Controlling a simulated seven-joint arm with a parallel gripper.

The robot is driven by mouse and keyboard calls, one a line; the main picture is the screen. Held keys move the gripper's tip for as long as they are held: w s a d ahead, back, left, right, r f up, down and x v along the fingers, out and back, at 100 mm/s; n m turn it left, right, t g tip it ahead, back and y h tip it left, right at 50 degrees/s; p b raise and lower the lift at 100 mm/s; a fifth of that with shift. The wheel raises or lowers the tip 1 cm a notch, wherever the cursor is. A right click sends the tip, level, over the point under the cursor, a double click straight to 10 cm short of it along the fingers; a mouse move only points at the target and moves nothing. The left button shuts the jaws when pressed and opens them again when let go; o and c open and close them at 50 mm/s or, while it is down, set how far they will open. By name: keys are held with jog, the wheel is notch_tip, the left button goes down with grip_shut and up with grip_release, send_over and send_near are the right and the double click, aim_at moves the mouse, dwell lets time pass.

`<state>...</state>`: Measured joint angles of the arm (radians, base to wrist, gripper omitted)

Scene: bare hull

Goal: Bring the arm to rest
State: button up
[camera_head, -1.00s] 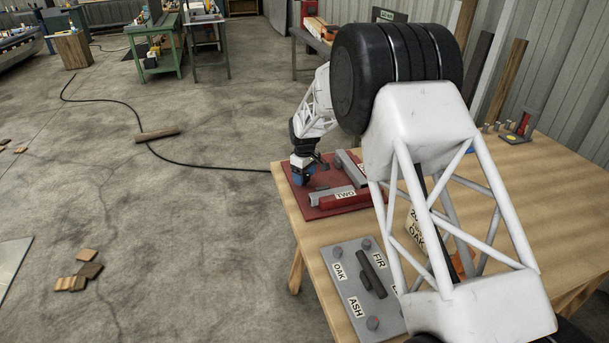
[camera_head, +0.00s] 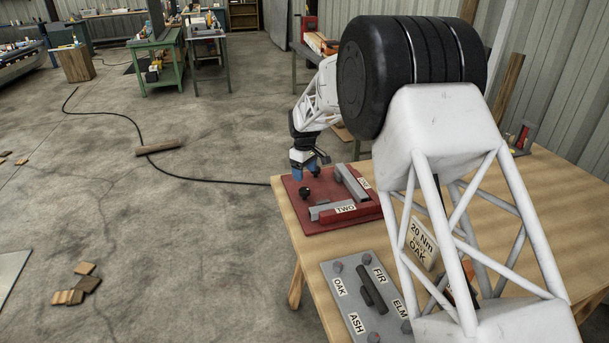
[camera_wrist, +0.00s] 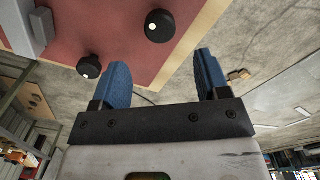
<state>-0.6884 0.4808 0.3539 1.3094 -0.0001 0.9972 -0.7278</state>
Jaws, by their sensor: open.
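My gripper (camera_head: 311,172) is open and empty, above the left part of the red board (camera_head: 318,224) on the wooden table. In the wrist view its two blue fingers (camera_wrist: 162,82) stand apart with nothing between them. Two black round knobs sit on the red board, one (camera_wrist: 160,26) near its edge and another (camera_wrist: 89,67) close by the left finger. One black knob (camera_head: 305,193) shows just below the fingers in the head view. My arm's large white links and black joint cover much of the table's right side.
The red board carries grey blocks (camera_head: 338,213), one by a "TWO" label. A grey plate (camera_head: 348,286) labelled OAK, FIR, ELM and ASH lies nearer, with a "20 Nm OAK" sign (camera_head: 421,243) beside it. Open floor lies left of the table (camera_head: 302,258).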

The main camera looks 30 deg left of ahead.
dwell(0.5)
jog(key=s+d+r+m, duration=0.2)
jog(key=d+r, duration=0.4)
jog(key=d, duration=0.4)
jog(key=s+d+r+m+t, duration=0.1)
jog(key=s+d+r+m, duration=0.15)
jog(key=d+r, duration=0.55)
jog(key=s+d+r+m, duration=0.15)
jog(key=d+r, duration=0.35)
jog(key=d, duration=0.7)
jog(key=s+d+r+m, duration=0.2)
jog(key=s+d+r, duration=0.1)
jog(key=s+d, duration=0.4)
jog(key=s+d+r+m, duration=0.2)
jog(key=s+d, duration=0.4)
jog(key=d, duration=0.3)
jog(key=s+d+f+m, duration=0.1)
jog(key=s+d+m, duration=0.1)
jog(key=s+d, duration=0.3)
jog(key=s+d+f+m+t, duration=0.1)
jog(key=s+d, duration=0.5)
jog(key=s, duration=0.7)
jog(key=s+d+f+m, duration=0.2)
jog(key=s+d, duration=0.4)
jog(key=s, duration=0.4)
jog(key=shift+d+m+t, duration=0.15)
jog(key=shift+m+t, duration=0.15)
jog(key=shift+m, duration=0.4)
